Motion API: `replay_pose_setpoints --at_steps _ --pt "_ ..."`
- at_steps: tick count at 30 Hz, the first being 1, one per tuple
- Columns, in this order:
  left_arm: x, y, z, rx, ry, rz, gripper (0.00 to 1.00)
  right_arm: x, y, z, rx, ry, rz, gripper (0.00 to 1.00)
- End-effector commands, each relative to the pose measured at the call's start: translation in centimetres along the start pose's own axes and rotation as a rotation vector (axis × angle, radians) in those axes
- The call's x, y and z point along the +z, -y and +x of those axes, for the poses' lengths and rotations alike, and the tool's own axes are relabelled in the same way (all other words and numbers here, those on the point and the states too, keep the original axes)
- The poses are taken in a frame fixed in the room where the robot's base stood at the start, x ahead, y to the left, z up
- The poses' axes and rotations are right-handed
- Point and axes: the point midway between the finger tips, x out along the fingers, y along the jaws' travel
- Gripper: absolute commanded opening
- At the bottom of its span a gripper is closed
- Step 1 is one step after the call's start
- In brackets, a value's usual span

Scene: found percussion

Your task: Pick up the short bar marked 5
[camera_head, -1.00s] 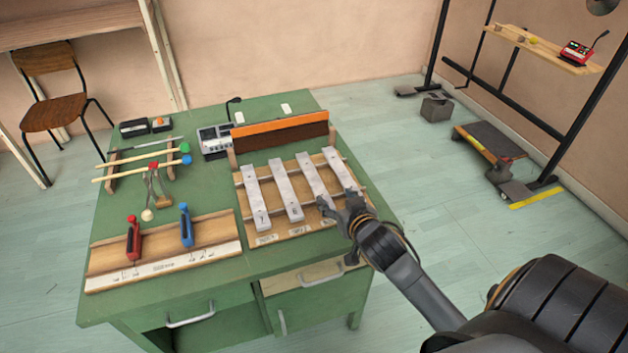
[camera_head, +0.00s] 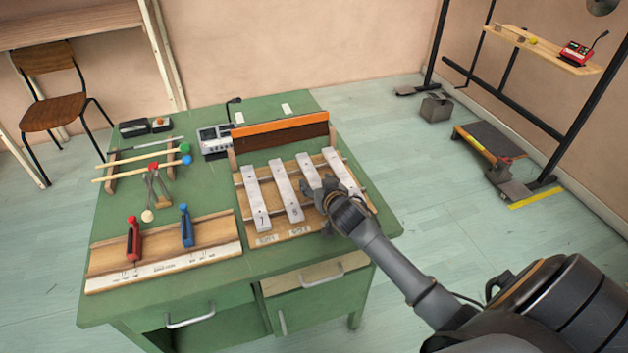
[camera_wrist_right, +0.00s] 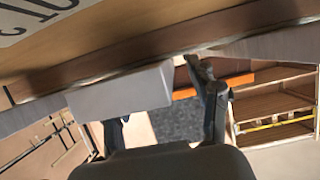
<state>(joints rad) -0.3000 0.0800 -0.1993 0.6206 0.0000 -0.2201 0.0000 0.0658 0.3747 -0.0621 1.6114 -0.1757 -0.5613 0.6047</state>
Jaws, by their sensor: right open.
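Several pale grey metal bars lie side by side across a wooden rack (camera_head: 272,231) on the green table. I cannot read a 5 on any of them. My right gripper (camera_head: 320,193) is open at the near ends of the two right-hand bars, the third bar from the left (camera_head: 309,171) and the rightmost bar (camera_head: 340,168). It hides their near parts. In the right wrist view, a blank bar end (camera_wrist_right: 120,90) crosses in front of one finger of the open gripper (camera_wrist_right: 160,92). The other finger is in clear view. I see no bar held. My left gripper is out of view.
An orange-topped board (camera_head: 280,131) stands behind the bars. A wooden tray (camera_head: 205,240) with red and blue handled tools lies left. Mallets (camera_head: 140,170) and a grey device (camera_head: 214,140) sit farther back. A front drawer (camera_head: 310,285) is partly open.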

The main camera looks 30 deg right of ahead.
Motion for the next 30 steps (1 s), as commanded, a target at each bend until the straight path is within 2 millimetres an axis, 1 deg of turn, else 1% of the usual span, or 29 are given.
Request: replay_pose_setpoints --at_steps 2,8,9,11,12,14,15,17,26,30 --pt "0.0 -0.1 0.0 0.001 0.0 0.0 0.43 0.0 0.0 0.3 0.0 -0.001 -0.001 0.6" --pt "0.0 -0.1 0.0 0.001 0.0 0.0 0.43 0.0 0.0 0.3 0.0 0.0 -0.001 0.6" --pt "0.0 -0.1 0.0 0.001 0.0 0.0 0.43 0.0 0.0 0.3 0.0 0.0 -0.001 0.52" --pt "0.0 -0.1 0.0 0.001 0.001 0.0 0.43 0.0 0.0 0.3 0.0 0.0 -0.001 0.4" --pt "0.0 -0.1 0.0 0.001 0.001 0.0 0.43 0.0 0.0 0.3 0.0 0.0 -0.001 0.32" --pt "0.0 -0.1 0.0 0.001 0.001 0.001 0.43 0.0 0.0 0.2 0.0 0.0 -0.001 0.2" --pt "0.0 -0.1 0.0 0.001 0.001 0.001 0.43 0.0 0.0 0.2 0.0 0.0 -0.001 0.11" --pt "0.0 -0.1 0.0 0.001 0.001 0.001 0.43 0.0 0.0 0.2 0.0 0.0 -0.001 0.0" --pt "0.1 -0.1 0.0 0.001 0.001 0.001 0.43 -0.2 0.0 0.2 0.0 -0.002 0.0 0.0" --pt "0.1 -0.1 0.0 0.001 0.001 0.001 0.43 -1.1 0.0 -0.1 0.0 -0.005 -0.001 0.0"
